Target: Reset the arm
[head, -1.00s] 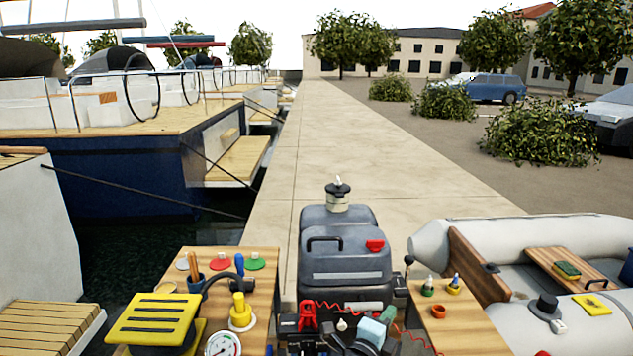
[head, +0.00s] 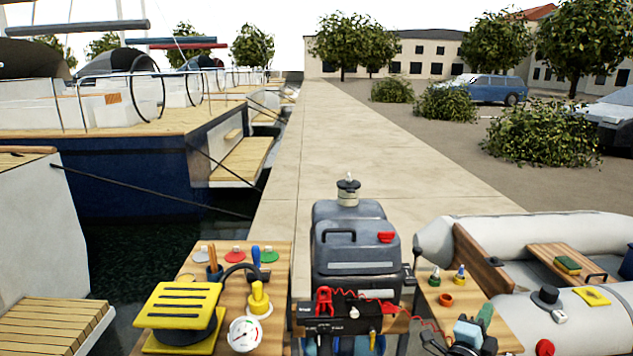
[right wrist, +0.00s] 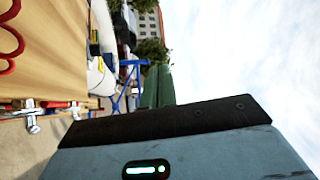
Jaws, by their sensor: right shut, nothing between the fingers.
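My right gripper (head: 485,314) is low at the right in the head view, in front of the right wooden top (head: 478,305). Its body is pale blue and its fingers are green. The fingers are shut with nothing between them. In the right wrist view the green fingers (right wrist: 158,87) point up past the blue-grey body with its lit green strip. No object is held. My left gripper is not in view.
A grey tank (head: 355,255) stands at centre behind a black tray (head: 340,315) with red clamps and a coiled red cord. A yellow foot pump (head: 178,305) and gauge (head: 244,335) are on the left table. A grey inflatable boat (head: 500,320) lies right.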

